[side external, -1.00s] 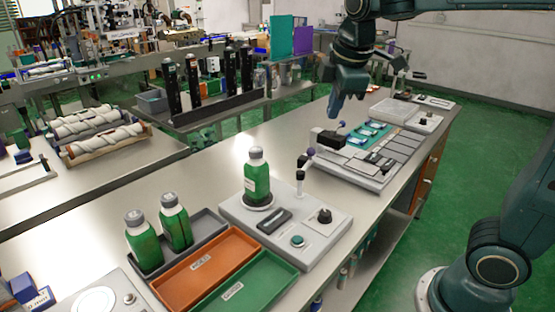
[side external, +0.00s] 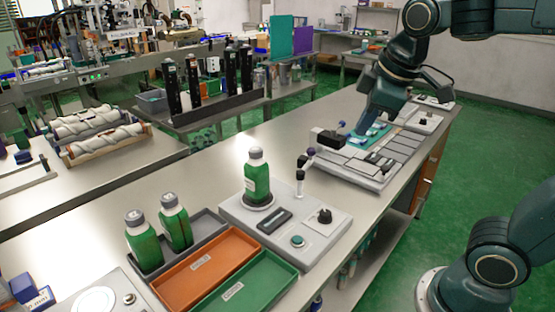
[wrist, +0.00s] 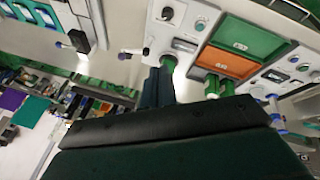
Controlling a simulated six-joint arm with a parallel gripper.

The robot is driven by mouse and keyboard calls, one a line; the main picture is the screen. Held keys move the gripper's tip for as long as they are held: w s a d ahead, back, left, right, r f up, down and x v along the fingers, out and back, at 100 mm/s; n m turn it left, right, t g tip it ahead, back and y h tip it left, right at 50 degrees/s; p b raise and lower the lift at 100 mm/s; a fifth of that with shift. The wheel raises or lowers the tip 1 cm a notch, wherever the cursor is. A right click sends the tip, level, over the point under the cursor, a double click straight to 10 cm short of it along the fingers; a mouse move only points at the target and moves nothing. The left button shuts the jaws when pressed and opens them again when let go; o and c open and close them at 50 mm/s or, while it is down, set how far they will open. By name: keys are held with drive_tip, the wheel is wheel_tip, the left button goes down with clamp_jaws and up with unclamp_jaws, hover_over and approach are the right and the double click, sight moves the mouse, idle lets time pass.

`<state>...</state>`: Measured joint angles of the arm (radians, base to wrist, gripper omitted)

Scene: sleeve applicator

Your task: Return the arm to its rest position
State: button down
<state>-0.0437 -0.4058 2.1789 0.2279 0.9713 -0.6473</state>
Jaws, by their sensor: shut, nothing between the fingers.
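My gripper (side external: 366,126) is shut and empty. In the side view it points down in front of the far-right station with blue-topped items, and I cannot tell its exact height there. Its two dark fingers (wrist: 158,86) lie together in the wrist view. A green bottle with a grey cap (side external: 257,180) stands upright on the round pad of the grey applicator unit (side external: 318,236), well apart from my gripper. Two similar bottles, one at the left (side external: 142,240) and one beside it (side external: 176,222), stand in a dark grey tray (side external: 207,228).
An empty orange tray (side external: 210,272) and an empty green tray (side external: 248,288) lie at the bench front. The far-right station (side external: 350,172) carries a black block and grey panels. A post with a dark knob (side external: 301,172) rises beside the applicator. The bench's left middle (side external: 140,195) is clear.

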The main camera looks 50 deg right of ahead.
idle(0.3)
drive_tip(key=s+a+f+m, duration=0.1)
drive_tip(key=s+f+m, duration=0.1)
drive_tip(key=s, duration=0.2)
drive_tip(key=s+a+f+m+t+y, duration=0.1)
drive_tip(key=s+f+m, duration=0.1)
drive_tip(key=s, duration=0.3)
drive_tip(key=shift+a+f+m, duration=0.3)
drive_tip(key=shift+a+m, duration=0.1)
drive_tip(key=shift+m, duration=0.3)
